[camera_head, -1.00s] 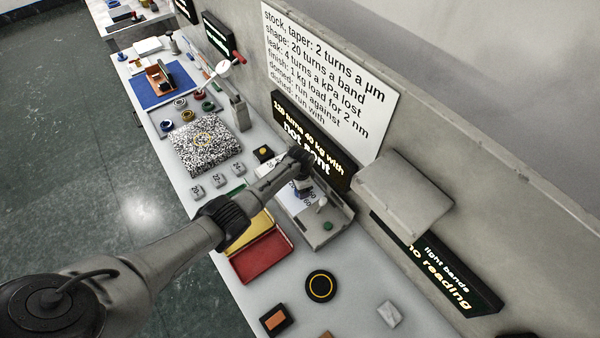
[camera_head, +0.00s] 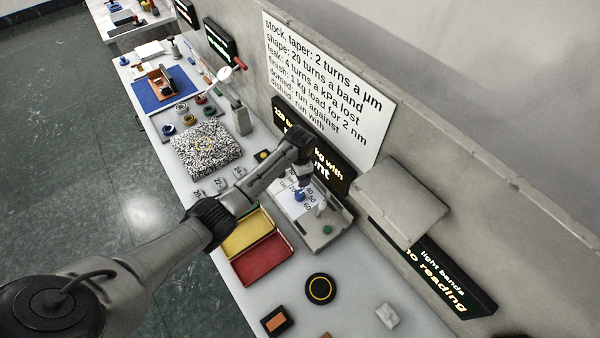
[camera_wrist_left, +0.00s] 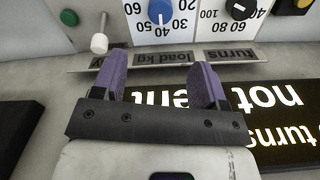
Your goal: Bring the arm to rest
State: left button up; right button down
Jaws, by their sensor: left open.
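My left arm reaches in from the left over the bench. My left gripper (camera_head: 304,184) is above the grey control box (camera_head: 325,238) with printed dials. In the left wrist view its two purple fingers (camera_wrist_left: 160,80) are apart with nothing between them. Past the fingertips are a blue knob (camera_wrist_left: 160,12) and a black knob (camera_wrist_left: 241,8) on numbered dials, a white-tipped lever (camera_wrist_left: 99,43) and a green button (camera_wrist_left: 68,17). The fingers look clear of all of these. The blue knob also shows in the head view (camera_head: 299,195). My right gripper is in neither view.
A lit sign (camera_head: 340,183) stands on the wall close behind the gripper. A grey shelf-like block (camera_head: 402,200) juts out to the right. Yellow (camera_head: 248,235) and red (camera_head: 262,260) trays lie left of the box. A speckled plate (camera_head: 205,150) lies farther back.

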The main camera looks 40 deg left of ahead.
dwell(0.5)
pick_arm(q)
jog(key=w+d+r+n+t+y, duration=0.1)
jog(key=w+r+n+t, duration=0.1)
jog(key=r, duration=0.5)
jog(key=w+d+r+n+t+y, duration=0.1)
jog(key=w+d+r+t, duration=0.15)
jog(key=r, duration=0.35)
jog(key=s+d+r+t, duration=0.4)
jog(key=d+r, duration=0.1)
jog(key=r, duration=0.3)
jog(key=s+d+f+h, duration=0.1)
jog(key=s+d+f, duration=0.1)
jog(key=s, duration=0.6)
jog(key=s+d+f+h, duration=0.1)
jog(key=s+d, duration=0.1)
jog(key=s, duration=0.7)
jog(key=s+d+f+g, duration=0.1)
jog(key=s+f+g, duration=0.1)
jog(key=s+f, duration=0.65)
jog(key=s+d+f+g, duration=0.1)
jog(key=s+f+g, duration=0.3)
jog(key=s, duration=0.7)
notch_tip(320, 180, up, 12)
jog(key=t+p, duration=0.1)
jog(key=p, duration=1.2)
jog(key=shift+a+f+n, duration=0.15)
jog(key=shift+a+n, duration=0.05)
jog(key=shift+n, duration=0.2)
